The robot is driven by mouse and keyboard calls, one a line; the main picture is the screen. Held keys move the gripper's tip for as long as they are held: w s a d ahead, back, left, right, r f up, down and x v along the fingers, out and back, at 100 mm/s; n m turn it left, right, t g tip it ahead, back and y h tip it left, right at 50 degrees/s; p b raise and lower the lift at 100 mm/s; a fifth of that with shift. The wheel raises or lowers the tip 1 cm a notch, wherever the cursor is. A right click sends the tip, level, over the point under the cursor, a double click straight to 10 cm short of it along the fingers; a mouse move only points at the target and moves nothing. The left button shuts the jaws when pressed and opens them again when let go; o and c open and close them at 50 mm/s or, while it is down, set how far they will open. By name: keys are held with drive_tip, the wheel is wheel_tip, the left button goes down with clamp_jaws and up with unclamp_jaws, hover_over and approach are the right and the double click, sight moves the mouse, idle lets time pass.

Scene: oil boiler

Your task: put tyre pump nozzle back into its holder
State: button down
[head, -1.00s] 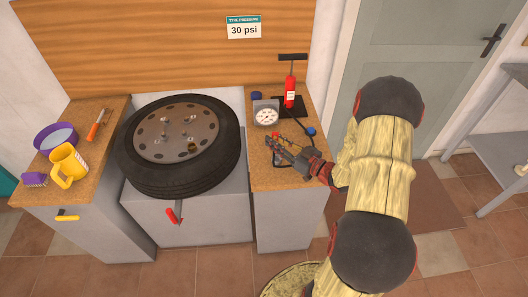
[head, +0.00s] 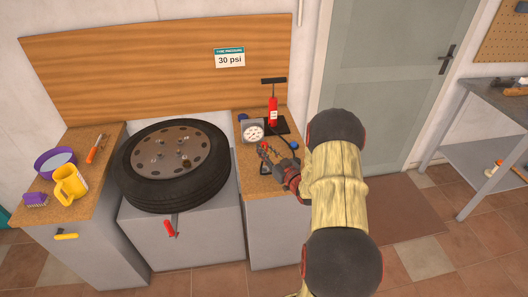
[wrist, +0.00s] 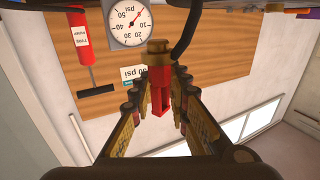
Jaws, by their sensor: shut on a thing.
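The tyre pump nozzle (wrist: 158,80), red with a brass-coloured end and a black hose, sits between the fingers of my gripper (wrist: 157,97) in the wrist view. My gripper (head: 268,151) is shut on it and hangs over the right counter, in front of the gauge. The nozzle looks like a small red spot at the fingertips in the head view. A small dark frame (head: 264,169) on the counter just below the gripper may be the holder; it is partly hidden. The red tyre pump (head: 273,112) stands at the back of this counter, also in the wrist view (wrist: 80,45).
The pressure gauge (head: 252,131) stands close behind my gripper. The tyre (head: 200,193) lies on a grey block to the left.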

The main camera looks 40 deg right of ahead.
drive_tip(key=shift+f+b, duration=1.95)
drive_tip(key=shift+f, duration=0.45)
drive_tip(key=shift+f+b, duration=0.25)
drive_tip(key=shift+b, duration=0.35)
drive_tip(key=shift+f, duration=0.35)
drive_tip(key=shift+f+b, duration=0.55)
drive_tip(key=shift+b, duration=0.15)
drive_tip(key=c, duration=1.6)
unclamp_jaws()
drive_tip(key=shift+c, duration=0.2)
drive_tip(key=shift+s, duration=0.1)
drive_tip(key=s, duration=0.4)
drive_tip(key=s+a, duration=0.1)
drive_tip(key=s, duration=0.6)
drive_tip(key=shift+s+a, duration=0.25)
drive_tip(key=shift+s, duration=0.15)
